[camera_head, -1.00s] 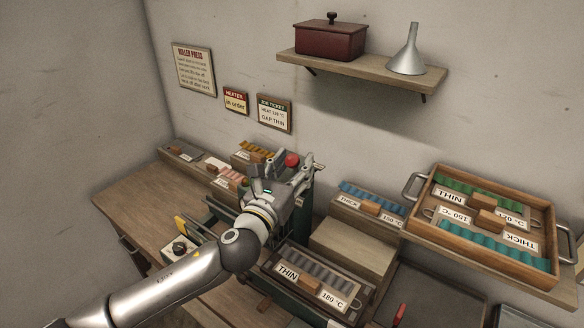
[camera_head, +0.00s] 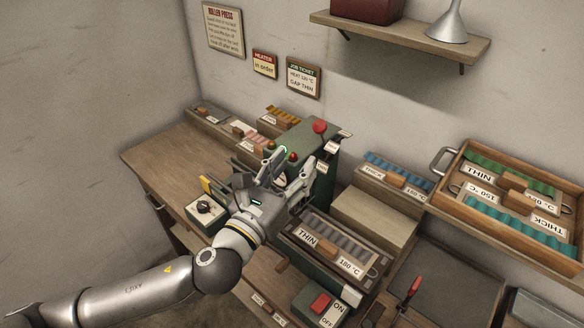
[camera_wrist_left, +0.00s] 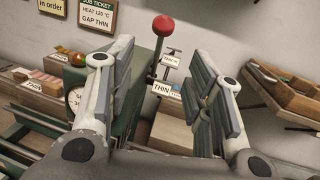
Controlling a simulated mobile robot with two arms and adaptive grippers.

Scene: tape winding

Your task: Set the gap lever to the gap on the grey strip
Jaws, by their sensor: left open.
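The gap lever has a red ball knob (camera_head: 319,127) and stands at the right end of the green press (camera_head: 302,135). The grey strip (camera_head: 340,236) lies in a holder in front of the press, labelled THIN and 180 °C. My left gripper (camera_head: 290,168) is open and empty, in front of and below the knob, apart from it. My right gripper is not in view.
A job ticket (camera_head: 304,77) on the wall reads HEAT 120 °C, GAP THIN. A dial box (camera_head: 205,212) and an ON/OFF switch box (camera_head: 318,305) stand in front. A wooden tray (camera_head: 470,148) with green and teal strips is at right. A shelf (camera_head: 400,35) hangs above.

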